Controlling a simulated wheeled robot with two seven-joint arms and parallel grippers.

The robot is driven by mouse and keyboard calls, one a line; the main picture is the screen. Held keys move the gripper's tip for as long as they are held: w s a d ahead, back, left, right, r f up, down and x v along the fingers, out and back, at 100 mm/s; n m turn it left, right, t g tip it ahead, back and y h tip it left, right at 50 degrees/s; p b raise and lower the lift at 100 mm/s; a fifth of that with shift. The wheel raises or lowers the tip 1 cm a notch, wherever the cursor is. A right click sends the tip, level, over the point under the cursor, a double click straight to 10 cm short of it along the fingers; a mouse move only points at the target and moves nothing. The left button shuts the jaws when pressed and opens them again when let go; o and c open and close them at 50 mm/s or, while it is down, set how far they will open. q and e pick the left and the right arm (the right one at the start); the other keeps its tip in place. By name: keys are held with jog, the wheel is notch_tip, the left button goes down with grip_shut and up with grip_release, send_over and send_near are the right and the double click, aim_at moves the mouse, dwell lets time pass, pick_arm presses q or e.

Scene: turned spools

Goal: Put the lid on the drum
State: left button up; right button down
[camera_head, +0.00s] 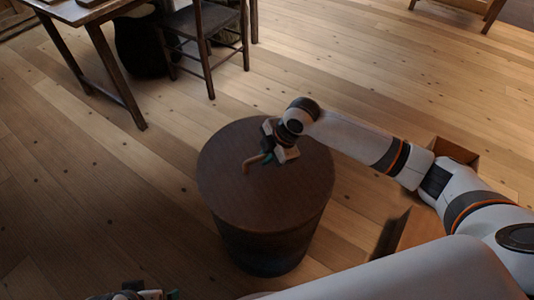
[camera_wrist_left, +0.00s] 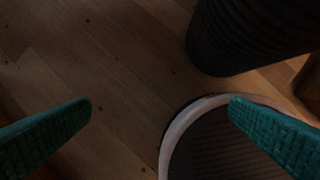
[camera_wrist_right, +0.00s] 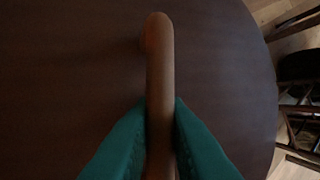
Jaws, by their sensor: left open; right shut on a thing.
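The round dark wooden lid (camera_head: 235,200) lies level over the top of the dark ribbed drum (camera_head: 265,248) and covers its opening. I cannot tell whether a small gap is left between them. The lid's light brown bar handle (camera_wrist_right: 159,50) is between the green fingers of my right gripper (camera_head: 268,158), which is shut on it from above. My left gripper (camera_head: 140,293) is at the bottom edge of the head view, mostly cut off. In the left wrist view its fingers are apart and empty, and the drum (camera_wrist_left: 245,35) stands beyond them at the upper right.
An open brown box (camera_head: 412,232) stands on the floor right of the drum, partly behind my right arm. A wooden table (camera_head: 70,12) and a dark chair (camera_head: 203,22) stand at the back left. The plank floor left of the drum is clear.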

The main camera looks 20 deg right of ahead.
jog(key=shift+r, duration=0.15)
dwell(0.4)
jog(key=shift+d+p, duration=0.1)
jog(key=shift+p, duration=0.45)
pick_arm(q)
jog(key=x, duration=0.3)
jog(key=shift+d+f, duration=0.1)
jog(key=shift+f, duration=0.3)
jog(key=shift+f, duration=0.2)
dwell(0.5)
jog(key=shift+f, duration=0.15)
jog(key=shift+f+p, duration=0.4)
jog(key=shift+f, duration=0.7)
jog(key=shift+f, duration=0.1)
